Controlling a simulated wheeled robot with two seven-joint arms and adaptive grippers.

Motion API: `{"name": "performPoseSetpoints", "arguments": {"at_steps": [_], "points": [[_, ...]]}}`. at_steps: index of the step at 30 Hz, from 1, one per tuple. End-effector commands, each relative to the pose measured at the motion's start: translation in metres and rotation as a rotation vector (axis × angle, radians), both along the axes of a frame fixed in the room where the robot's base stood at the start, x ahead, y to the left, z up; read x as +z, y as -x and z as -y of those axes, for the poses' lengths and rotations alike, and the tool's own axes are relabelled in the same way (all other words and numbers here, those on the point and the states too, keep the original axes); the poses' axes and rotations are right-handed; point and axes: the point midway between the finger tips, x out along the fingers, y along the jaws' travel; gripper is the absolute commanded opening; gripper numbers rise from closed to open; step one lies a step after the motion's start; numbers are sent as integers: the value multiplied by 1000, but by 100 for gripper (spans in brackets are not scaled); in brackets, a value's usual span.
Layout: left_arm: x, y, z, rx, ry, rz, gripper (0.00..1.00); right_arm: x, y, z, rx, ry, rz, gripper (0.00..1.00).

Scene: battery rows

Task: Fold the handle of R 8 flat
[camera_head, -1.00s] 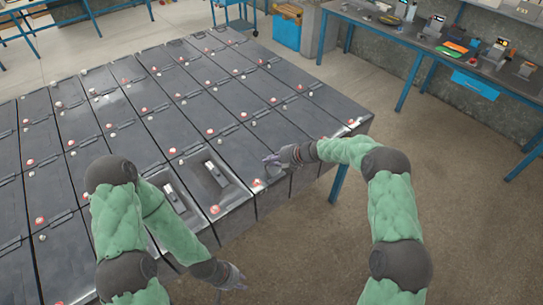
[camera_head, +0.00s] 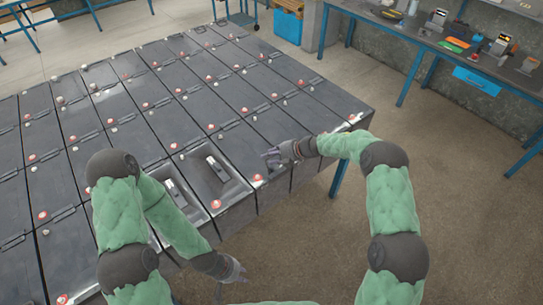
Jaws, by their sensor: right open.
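The battery units stand in tight rows, with dark tops and red and white caps. Two near-edge units have open recesses with a pale bar handle: one handle (camera_head: 217,169) right of the other handle (camera_head: 176,191). Both handles look raised at an angle, but how far is unclear. No R 8 label is legible, so I cannot tell which unit it is. My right gripper (camera_head: 271,158) is open and empty above the unit right of the recessed ones. My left gripper (camera_head: 234,272) hangs low in front of the near edge, apart from the units; its fingers are too small to read.
A workbench (camera_head: 440,45) with tools and a blue drawer (camera_head: 476,81) stands at the back right. A blue bin (camera_head: 288,24) is behind the rows. The brown floor (camera_head: 460,200) on the right is clear.

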Motion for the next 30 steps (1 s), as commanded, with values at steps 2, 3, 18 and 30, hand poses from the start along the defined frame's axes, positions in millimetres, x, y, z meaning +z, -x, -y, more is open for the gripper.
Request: {"name": "performPoseSetpoints", "arguments": {"at_steps": [2, 3, 18, 30], "points": [[0, 0, 0, 0, 0, 0, 29, 1, 0, 0, 0, -1, 1, 42], [0, 0, 0, 0, 0, 0, 29, 2, 0, 1, 0, -1, 1, 42], [0, 0, 0, 0, 0, 0, 29, 52, 27, 60, -3, 1, 1, 42], [0, 0, 0, 0, 0, 0, 29, 74, 40, 86, 1, -1, 0, 42]]}}
